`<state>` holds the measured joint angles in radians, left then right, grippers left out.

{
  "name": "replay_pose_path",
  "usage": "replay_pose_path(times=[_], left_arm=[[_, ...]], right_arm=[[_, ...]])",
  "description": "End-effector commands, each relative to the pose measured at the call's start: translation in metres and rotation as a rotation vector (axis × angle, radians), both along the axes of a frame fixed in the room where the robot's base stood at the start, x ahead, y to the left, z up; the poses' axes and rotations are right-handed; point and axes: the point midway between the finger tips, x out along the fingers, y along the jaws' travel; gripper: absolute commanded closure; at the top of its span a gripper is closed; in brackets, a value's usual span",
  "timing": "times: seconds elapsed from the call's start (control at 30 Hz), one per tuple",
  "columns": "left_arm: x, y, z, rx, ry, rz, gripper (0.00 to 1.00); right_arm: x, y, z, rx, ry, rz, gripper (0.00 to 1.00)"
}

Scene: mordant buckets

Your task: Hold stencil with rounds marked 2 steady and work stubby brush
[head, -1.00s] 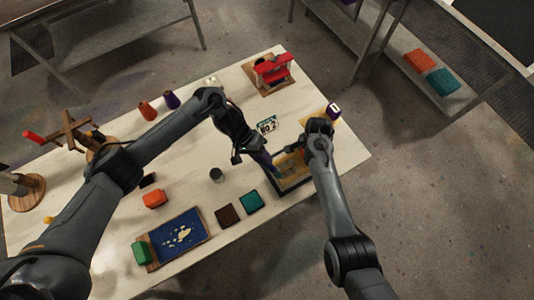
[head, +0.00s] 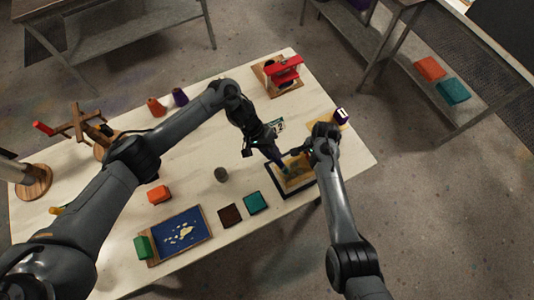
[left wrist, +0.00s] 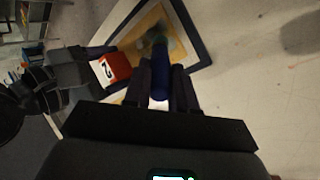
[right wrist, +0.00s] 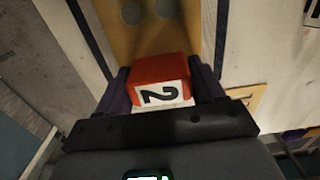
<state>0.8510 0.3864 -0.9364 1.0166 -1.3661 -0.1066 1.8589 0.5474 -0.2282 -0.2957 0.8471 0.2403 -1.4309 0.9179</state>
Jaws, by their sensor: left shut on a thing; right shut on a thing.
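My left gripper (head: 268,145) is shut on the stubby brush, whose blue handle (left wrist: 160,85) points at the stencil in the left wrist view. The brush tip is over the stencil; whether it touches is unclear. The tan stencil (right wrist: 130,40) has grey rounds and lies within a dark-edged frame (head: 272,180). Its red grip block marked 2 (right wrist: 160,72) sits between the fingers of my right gripper (right wrist: 165,90), which is shut on it. That block also shows in the left wrist view (left wrist: 113,68). My right arm hides part of the stencil in the head view.
A red press (head: 283,70) stands at the back.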

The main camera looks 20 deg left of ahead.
Motion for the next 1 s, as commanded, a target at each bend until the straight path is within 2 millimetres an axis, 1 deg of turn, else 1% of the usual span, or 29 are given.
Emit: replay_pose_path(times=[0.17, 0.5, 0.83, 1.0], left_arm=[[0.004, -0.004, 0.0, 0.0, -0.001, 0.0, 1.0], [0.02, -0.02, -0.001, 0.001, 0.0, 0.001, 1.0], [0.029, -0.029, -0.002, 0.002, 0.0, 0.001, 1.0], [0.038, -0.039, 0.0, 0.001, 0.0, 0.001, 1.0]], right_arm=[[0.0, 0.0, 0.0, 0.0, 0.0, 0.0, 0.61], [0.0, 0.0, 0.0, 0.0, 0.0, 0.0, 0.61], [0.0, 0.0, 0.0, 0.001, -0.001, 0.0, 0.61], [0.0, 0.001, 0.0, 0.001, -0.001, 0.001, 0.61]])
